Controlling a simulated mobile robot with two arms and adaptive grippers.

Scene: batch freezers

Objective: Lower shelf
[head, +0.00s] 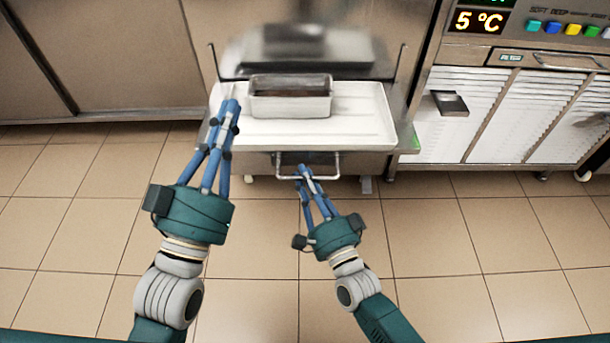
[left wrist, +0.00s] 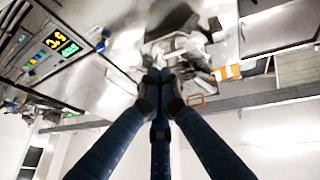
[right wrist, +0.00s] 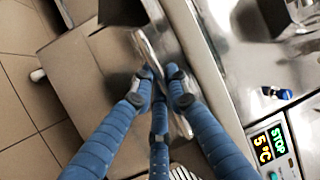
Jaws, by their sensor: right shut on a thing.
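A steel shelf (head: 405,150) stands out from the cabinet front, with a U-shaped metal handle (head: 338,165) on its front edge. My right gripper (head: 303,172) is shut on this handle near its left part. In the right wrist view, the fingers (right wrist: 160,75) close around the metal bar (right wrist: 148,45). A white tray (head: 355,128) lies on the shelf, and a metal loaf pan (head: 290,106) with brown contents stands in it. My left gripper (head: 230,108) has its fingers together, in front of the tray's left side in the head view. In the left wrist view, its fingertips (left wrist: 160,78) meet with nothing visible between them.
A freezer unit with a 5 °C display (head: 478,21), coloured buttons and white louvred panels (head: 530,110) stands at the right. Steel cabinet doors (head: 110,50) are at the back left. The tiled floor (head: 470,240) in front is clear.

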